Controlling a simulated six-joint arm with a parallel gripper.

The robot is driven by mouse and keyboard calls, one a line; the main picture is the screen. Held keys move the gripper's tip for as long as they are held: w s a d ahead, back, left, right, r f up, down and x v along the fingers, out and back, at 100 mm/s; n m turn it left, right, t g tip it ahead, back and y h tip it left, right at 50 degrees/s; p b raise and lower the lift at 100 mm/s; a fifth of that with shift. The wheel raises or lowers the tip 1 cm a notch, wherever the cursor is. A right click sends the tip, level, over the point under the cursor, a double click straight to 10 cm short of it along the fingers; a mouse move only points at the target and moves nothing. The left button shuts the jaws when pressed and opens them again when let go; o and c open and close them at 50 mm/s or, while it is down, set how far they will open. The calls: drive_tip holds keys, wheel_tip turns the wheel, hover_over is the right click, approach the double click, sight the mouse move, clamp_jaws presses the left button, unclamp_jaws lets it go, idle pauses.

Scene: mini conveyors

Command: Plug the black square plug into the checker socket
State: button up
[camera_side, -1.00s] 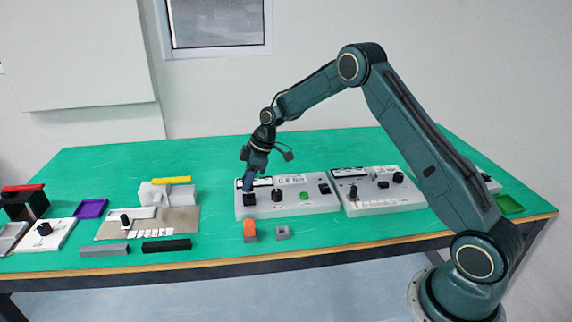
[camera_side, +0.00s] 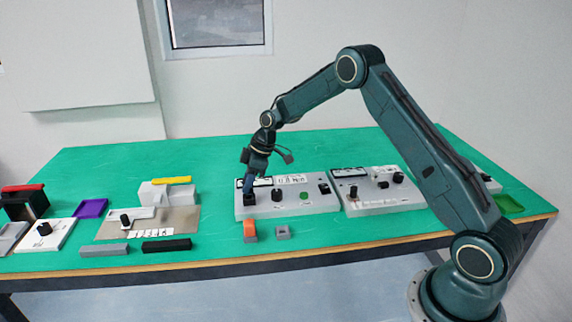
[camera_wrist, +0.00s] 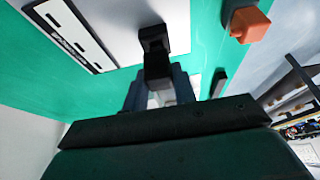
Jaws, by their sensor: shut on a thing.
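My gripper (camera_side: 249,187) points down at the left end of the grey checker panel (camera_side: 285,209), and it is shut on the black square plug. In the wrist view the dark plug (camera_wrist: 157,68) is between my fingers (camera_wrist: 160,95), with its far end at a wider black block (camera_wrist: 153,37) on the pale panel, which looks like the socket. In the side view this black block (camera_side: 249,199) is directly below my fingertips. Plug and socket look in line and touching. I cannot tell how deep the plug sits, as both are black and my fingers hide part.
A second grey panel (camera_side: 385,203) with knobs adjoins on the right. An orange-topped block (camera_side: 250,229) and a small grey block (camera_side: 283,232) stand in front of the checker panel. Black (camera_side: 166,245) and grey (camera_side: 104,250) bars lie front left. Green table is clear behind.

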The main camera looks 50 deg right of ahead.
drive_tip(key=shift+f, duration=0.9)
drive_tip(key=o, duration=1.1)
drive_tip(key=shift+c, duration=0.2)
drive_tip(key=shift+r, duration=0.1)
drive_tip(key=v, duration=1.3)
drive_tip(key=shift+r, duration=0.3)
drive_tip(key=shift+s+d, duration=0.1)
drive_tip(key=shift+s, duration=0.05)
